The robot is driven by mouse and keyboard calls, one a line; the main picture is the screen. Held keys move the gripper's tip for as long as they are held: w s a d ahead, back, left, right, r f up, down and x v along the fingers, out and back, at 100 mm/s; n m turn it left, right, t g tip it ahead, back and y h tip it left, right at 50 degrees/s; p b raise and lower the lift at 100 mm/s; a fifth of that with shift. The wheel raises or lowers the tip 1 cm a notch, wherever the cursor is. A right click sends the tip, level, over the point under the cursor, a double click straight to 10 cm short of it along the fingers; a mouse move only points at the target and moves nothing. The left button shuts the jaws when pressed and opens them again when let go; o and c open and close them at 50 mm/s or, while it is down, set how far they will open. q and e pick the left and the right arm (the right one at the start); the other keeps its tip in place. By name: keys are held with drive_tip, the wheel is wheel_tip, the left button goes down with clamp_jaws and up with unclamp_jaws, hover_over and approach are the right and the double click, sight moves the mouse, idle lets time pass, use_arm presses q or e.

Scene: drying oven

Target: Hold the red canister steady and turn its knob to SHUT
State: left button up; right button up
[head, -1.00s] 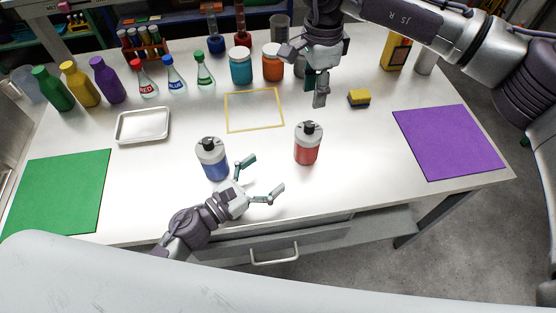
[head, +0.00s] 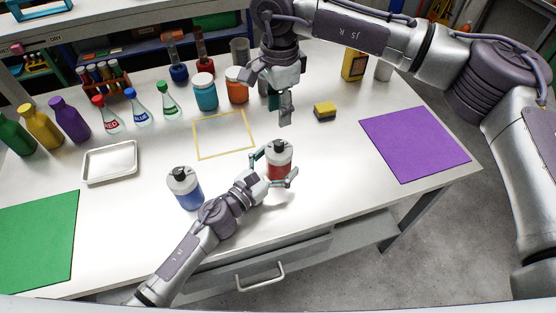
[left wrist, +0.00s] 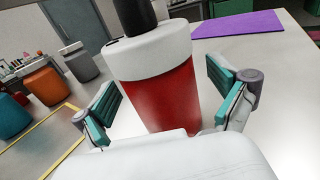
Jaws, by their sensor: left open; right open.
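The red canister (head: 279,160) stands upright on the white table, with a white collar and a black knob (head: 278,145) on top. In the left wrist view the canister (left wrist: 160,95) fills the middle, and its knob (left wrist: 135,14) is cut off by the top edge. My left gripper (head: 272,168) is open, with one finger on each side of the canister; in the left wrist view its pads (left wrist: 165,100) show gaps to the canister. My right gripper (head: 281,108) hangs above the table behind the canister, apart from it. The mark the knob points to is not readable.
A blue canister (head: 185,188) stands left of my left gripper. A yellow square outline (head: 224,134) lies behind, with a sponge (head: 325,111) to the right. A purple mat (head: 415,143) covers the right side. Jars and bottles line the back. The front right table area is clear.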

use_arm(q)
drive_tip(key=c, duration=1.3)
drive_tip(key=shift+c, duration=0.2)
